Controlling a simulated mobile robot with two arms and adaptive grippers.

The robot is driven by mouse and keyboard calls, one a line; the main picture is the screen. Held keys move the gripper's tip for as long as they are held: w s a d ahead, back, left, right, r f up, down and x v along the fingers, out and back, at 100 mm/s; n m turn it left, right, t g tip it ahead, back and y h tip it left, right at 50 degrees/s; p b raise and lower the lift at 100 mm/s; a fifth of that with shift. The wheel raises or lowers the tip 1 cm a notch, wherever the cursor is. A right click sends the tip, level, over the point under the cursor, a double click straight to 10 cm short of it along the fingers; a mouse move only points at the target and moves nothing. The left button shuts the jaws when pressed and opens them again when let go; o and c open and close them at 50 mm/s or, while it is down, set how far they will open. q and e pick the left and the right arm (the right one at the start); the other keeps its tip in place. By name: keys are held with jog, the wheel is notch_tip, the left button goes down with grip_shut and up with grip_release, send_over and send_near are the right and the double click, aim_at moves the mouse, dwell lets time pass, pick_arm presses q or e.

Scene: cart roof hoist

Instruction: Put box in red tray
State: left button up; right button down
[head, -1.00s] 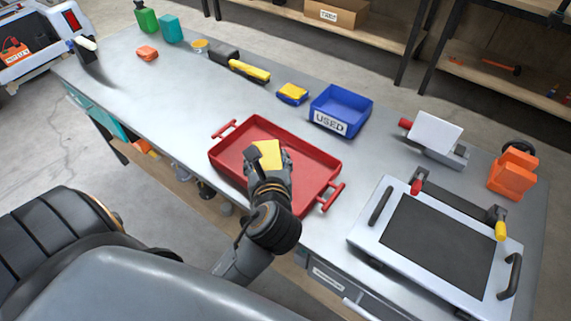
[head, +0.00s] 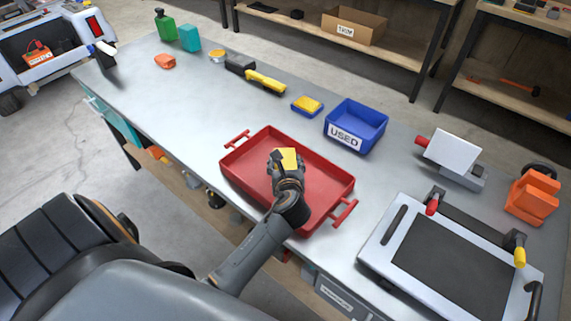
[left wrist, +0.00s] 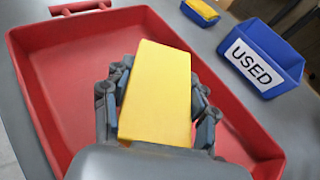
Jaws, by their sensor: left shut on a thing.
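The yellow box (head: 288,158) is held in my left gripper (head: 287,168), over the middle of the red tray (head: 250,153). In the left wrist view the yellow box (left wrist: 160,95) sits between the fingers of my left gripper (left wrist: 158,105), which is shut on its sides. The red tray (left wrist: 60,80) lies below and around it, with no other thing seen inside. I cannot tell whether the box touches the tray floor. My right gripper is not in view.
A grey framed panel (head: 450,255) lies to the right. An orange device (head: 532,195) stands at far right.

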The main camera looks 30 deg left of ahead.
pick_arm(q)
jog(key=shift+f, duration=0.2)
jog(key=o, duration=1.4)
jog(key=shift+f, duration=0.1)
jog(key=v, duration=1.2)
